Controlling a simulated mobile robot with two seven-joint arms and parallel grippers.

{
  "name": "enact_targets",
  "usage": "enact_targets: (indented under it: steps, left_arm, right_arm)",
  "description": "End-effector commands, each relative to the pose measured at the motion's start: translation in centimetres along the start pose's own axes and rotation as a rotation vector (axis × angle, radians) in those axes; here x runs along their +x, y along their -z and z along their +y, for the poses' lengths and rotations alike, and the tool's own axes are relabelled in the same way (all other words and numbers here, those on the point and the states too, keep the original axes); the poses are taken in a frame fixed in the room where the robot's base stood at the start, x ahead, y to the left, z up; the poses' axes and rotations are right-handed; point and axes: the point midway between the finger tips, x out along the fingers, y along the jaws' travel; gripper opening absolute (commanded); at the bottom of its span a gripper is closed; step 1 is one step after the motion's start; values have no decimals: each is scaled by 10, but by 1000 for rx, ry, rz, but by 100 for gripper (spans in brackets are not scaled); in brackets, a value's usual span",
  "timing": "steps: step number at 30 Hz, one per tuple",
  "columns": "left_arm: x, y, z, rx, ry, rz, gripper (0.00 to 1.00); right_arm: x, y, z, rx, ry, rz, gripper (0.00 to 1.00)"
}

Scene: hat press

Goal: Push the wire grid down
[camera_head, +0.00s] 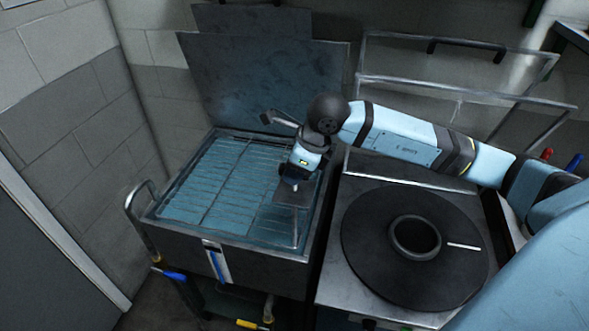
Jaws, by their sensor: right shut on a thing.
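The wire grid (215,185) lies in the open rectangular metal tank at the left, with bluish light between its bars. My right gripper (291,187) reaches in from the right and points down over the right part of the grid. It is shut on what appears to be part of the wire grid; the contact is small and partly hidden by the gripper itself. A flat grey piece and a thin pale upright rod (296,228) show just below the fingertips. My left gripper is not in view.
The tank's rim (240,251) surrounds the grid, and its raised lid (260,85) stands behind. A block wall is close at the left. A bar handle (140,215) sticks out left.

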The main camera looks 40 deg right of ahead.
Motion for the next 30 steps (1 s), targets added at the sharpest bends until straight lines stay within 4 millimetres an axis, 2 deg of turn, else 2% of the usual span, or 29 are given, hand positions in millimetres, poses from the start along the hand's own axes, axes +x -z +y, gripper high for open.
enact_targets:
  steps: [1, 5, 9, 16, 24, 30]
  left_arm:
    - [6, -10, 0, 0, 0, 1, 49]
    - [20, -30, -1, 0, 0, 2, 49]
    - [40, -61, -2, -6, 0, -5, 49]
    - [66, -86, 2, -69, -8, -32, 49]
    - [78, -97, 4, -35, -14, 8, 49]
    - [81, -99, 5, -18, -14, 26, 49]
  right_arm:
    - [12, 5, 0, 0, -1, 1, 0]
    - [38, 16, 1, 0, -1, 2, 0]
    - [72, 30, 1, 0, -2, 3, 0]
    - [129, 54, 1, 0, -2, 2, 0]
    - [180, 75, 1, 1, -3, 2, 0]
    - [198, 82, 1, 1, -2, 2, 0]
